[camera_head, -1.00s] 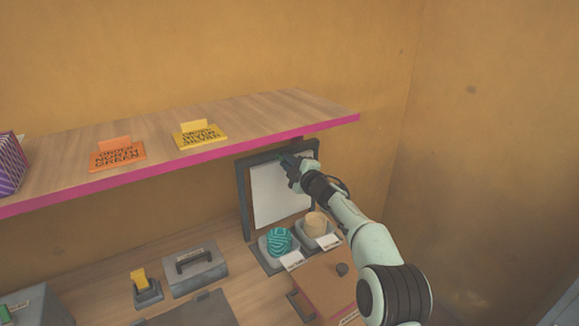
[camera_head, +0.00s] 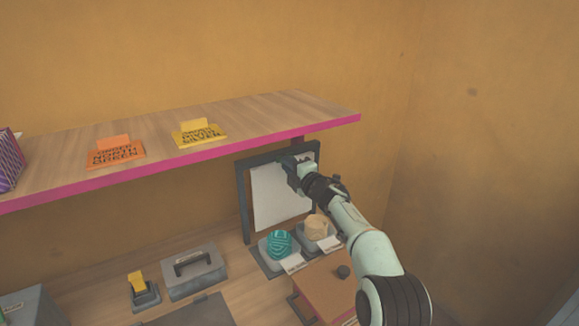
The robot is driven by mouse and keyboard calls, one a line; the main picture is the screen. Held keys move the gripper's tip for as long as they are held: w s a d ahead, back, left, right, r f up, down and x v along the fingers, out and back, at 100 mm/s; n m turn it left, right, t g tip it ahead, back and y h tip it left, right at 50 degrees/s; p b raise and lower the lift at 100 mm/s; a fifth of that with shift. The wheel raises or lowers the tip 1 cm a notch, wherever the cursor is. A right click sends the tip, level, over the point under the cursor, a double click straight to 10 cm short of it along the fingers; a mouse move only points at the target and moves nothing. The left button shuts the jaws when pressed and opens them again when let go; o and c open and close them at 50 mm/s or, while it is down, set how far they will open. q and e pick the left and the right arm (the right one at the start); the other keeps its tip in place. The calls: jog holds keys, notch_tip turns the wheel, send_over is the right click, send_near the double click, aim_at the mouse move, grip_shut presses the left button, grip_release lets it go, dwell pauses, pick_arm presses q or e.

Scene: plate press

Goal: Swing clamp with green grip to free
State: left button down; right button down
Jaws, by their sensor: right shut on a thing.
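My right gripper (camera_head: 291,161) is at the top bar of the dark upright frame (camera_head: 244,208) under the shelf. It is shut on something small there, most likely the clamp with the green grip. The fingers and wrist hide the clamp, so its grip and swing angle cannot be made out. A white sheet or panel (camera_head: 274,200) fills the frame behind and below the gripper. My left gripper is not in view.
A wooden shelf with a pink edge (camera_head: 230,145) runs just above the gripper. It carries orange (camera_head: 116,154) and yellow (camera_head: 199,134) signs. Below are trays with a teal ball (camera_head: 279,243) and a tan piece (camera_head: 316,227), a grey handled box (camera_head: 195,272) and a yellow-topped block (camera_head: 138,283).

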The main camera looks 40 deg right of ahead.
jog(key=shift+r, duration=0.1)
jog(key=c, duration=1.1)
grip_release()
jog(key=s+b, duration=0.1)
jog(key=s, duration=0.3)
jog(key=s+a+b, duration=0.1)
jog(key=s+b, duration=0.1)
jog(key=s, duration=0.2)
jog(key=s+b, duration=0.1)
jog(key=s, duration=0.4)
jog(key=shift+s+a+b, duration=0.1)
jog(key=shift+a+b, duration=0.2)
